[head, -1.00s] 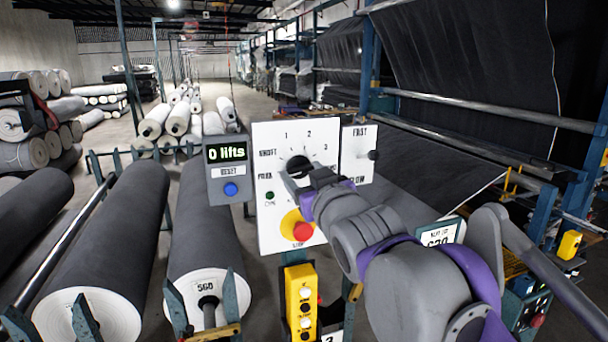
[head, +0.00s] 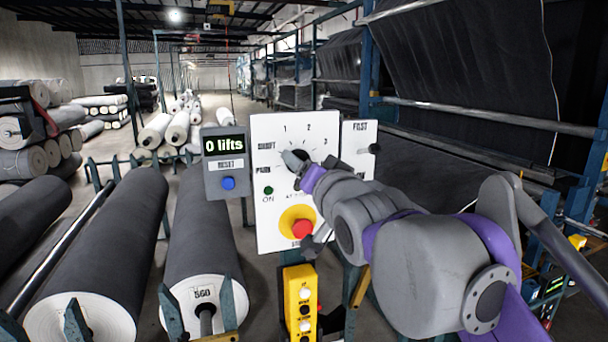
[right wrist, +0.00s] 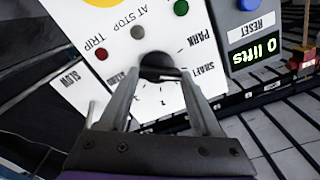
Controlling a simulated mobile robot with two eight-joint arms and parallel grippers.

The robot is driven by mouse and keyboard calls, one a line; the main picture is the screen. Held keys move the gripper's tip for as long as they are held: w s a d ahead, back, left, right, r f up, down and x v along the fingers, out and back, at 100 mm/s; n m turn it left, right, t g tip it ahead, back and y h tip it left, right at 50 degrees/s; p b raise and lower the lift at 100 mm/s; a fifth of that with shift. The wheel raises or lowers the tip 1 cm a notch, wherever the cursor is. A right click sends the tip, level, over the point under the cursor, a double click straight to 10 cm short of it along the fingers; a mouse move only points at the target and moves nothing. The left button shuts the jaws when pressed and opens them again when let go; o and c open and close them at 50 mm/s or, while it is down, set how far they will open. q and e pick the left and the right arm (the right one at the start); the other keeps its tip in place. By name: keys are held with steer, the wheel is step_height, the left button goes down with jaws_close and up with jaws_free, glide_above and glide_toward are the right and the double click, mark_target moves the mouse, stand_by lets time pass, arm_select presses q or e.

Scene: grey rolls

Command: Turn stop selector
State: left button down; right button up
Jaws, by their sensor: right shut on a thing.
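The stop selector is a black round knob (right wrist: 158,66) on a white panel (head: 270,225), ringed by tick marks, numbers and word labels. In the head view my right gripper (head: 297,160) covers most of the knob. In the right wrist view the two fingers of my right gripper (right wrist: 160,78) are shut on the knob, one on each side. The panel appears upside down there, with PARK and SHAFT labels to the right of the knob. The knob's pointer is hidden, so I cannot tell its setting. My left gripper is out of view.
A red stop button (head: 303,229) on a yellow disc sits below the knob. A grey counter box (head: 228,190) at the left reads "0 lifts" and has a blue reset button. A yellow push-button box (head: 301,300) hangs below. Large grey rolls (head: 110,245) fill the left.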

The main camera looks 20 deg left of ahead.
steer(key=shift+w+d+m+b, duration=0.1)
steer(key=shift+m+b, duration=0.7)
steer(key=shift+m, duration=1.05)
steer(key=shift+d+m+b, duration=0.1)
steer(key=shift+m+b, duration=0.65)
steer(key=shift+m, duration=1.1)
steer(key=o, duration=1.4)
steer(key=b+v, duration=0.1)
steer(key=v, duration=0.9)
steer(key=shift+s+d+b, duration=0.25)
steer(key=shift+s+b, duration=0.1)
steer(key=shift+b, duration=0.05)
